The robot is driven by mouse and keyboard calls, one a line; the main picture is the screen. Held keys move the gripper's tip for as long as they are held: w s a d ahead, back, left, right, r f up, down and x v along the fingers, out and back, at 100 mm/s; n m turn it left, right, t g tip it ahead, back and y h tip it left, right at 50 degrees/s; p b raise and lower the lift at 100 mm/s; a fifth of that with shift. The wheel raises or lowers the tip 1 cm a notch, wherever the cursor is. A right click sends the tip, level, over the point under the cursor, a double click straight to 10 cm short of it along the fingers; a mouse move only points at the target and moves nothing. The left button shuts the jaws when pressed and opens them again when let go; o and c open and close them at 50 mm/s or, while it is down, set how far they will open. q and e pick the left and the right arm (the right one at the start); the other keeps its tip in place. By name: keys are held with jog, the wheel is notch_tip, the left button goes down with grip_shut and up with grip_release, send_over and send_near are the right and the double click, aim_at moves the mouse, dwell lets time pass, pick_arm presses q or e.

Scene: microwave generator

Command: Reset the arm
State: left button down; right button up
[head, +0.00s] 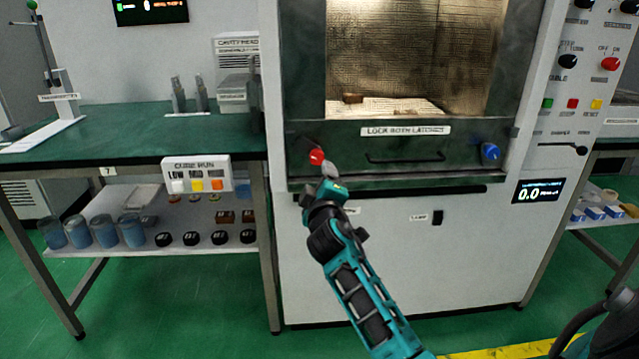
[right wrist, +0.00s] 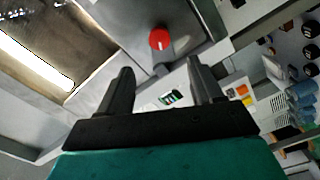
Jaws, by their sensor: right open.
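My right arm reaches up from the bottom of the head view, and its gripper (head: 328,172) is just below the red latch knob (head: 316,156) on the green front of the microwave cabinet (head: 400,240). In the right wrist view my right gripper (right wrist: 160,85) has its two dark fingers apart with nothing between them. The red knob (right wrist: 159,38) shows beyond the fingertips there, apart from them. A blue latch knob (head: 490,151) is at the right of the same door front. My left gripper is not in view.
A green-topped bench (head: 150,135) with a lower shelf of blue jars (head: 105,231) and black pucks stands left of the cabinet. A door handle (head: 405,158) lies between the knobs. A control panel (head: 590,80) is at the right. The green floor in front is largely clear.

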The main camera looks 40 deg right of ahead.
dwell(0.6)
jog(key=s+a+f+g+y, duration=0.1)
jog(key=s+a+f+y, duration=0.3)
jog(key=f, duration=0.3)
jog(key=s+a+f+y, duration=0.2)
jog(key=s+a+f, duration=0.2)
jog(key=a+f, duration=0.2)
jog(key=s+a+f+m+g+y, duration=0.2)
jog(key=s+a+f+y, duration=0.15)
jog(key=s+a, duration=0.35)
jog(key=s+a+f+m+g+y, duration=0.1)
jog(key=s+a+f+g+y, duration=0.1)
jog(key=s+a+f, duration=0.6)
pick_arm(q)
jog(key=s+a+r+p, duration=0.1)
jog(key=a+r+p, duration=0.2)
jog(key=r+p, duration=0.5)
jog(key=p, duration=0.5)
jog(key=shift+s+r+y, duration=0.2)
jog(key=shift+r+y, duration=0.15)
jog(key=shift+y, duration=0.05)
pick_arm(e)
jog(key=s+d+r, duration=0.2)
jog(key=r, duration=0.3)
jog(key=s+d+r, duration=0.2)
jog(key=r, duration=0.4)
jog(key=shift+s+d+m, duration=0.15)
jog(key=shift+m, duration=0.25)
